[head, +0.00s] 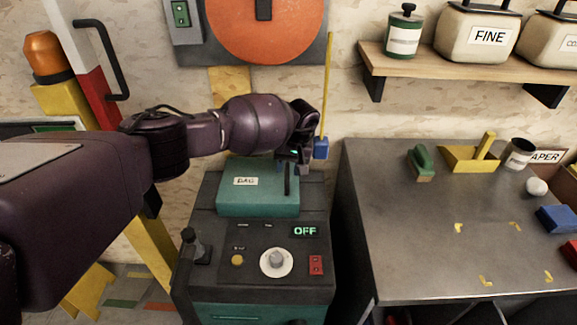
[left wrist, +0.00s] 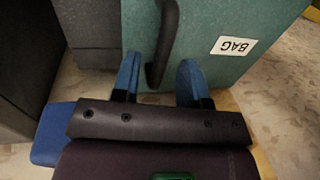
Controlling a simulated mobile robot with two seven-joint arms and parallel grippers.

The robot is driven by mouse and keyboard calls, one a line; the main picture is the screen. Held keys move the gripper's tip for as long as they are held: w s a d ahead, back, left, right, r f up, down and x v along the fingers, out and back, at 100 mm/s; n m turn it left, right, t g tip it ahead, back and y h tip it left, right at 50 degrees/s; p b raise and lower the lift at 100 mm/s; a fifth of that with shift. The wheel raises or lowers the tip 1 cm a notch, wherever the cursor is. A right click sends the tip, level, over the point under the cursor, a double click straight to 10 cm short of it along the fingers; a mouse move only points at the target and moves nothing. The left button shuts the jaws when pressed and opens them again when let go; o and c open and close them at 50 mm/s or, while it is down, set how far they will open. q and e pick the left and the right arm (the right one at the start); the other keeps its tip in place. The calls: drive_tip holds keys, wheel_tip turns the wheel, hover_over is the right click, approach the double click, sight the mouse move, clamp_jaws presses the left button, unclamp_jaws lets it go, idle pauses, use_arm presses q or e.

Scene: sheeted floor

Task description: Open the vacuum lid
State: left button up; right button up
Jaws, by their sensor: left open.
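The vacuum machine (head: 205,265) is a dark grey box with a closed-looking teal lid (head: 245,203) on top, labelled BAG. A black upright handle (head: 287,178) is on the lid's right part. My left gripper (head: 298,162) is above the lid's right rear, close to the handle. In the left wrist view, the open blue fingers of my left gripper (left wrist: 158,78) are on either side of the handle (left wrist: 164,42), with gaps showing; the teal lid (left wrist: 205,65) lies beyond. My right gripper is not in view.
The machine's panel has an OFF display (head: 305,231), a white dial (head: 276,262) and a red switch (head: 316,265). A grey table (head: 400,215) with tools stands right. A yellow pole (head: 327,85) with a blue end leans on the wall behind.

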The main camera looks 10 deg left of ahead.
use_arm(q)
drive_tip(key=c, duration=0.7)
clamp_jaws()
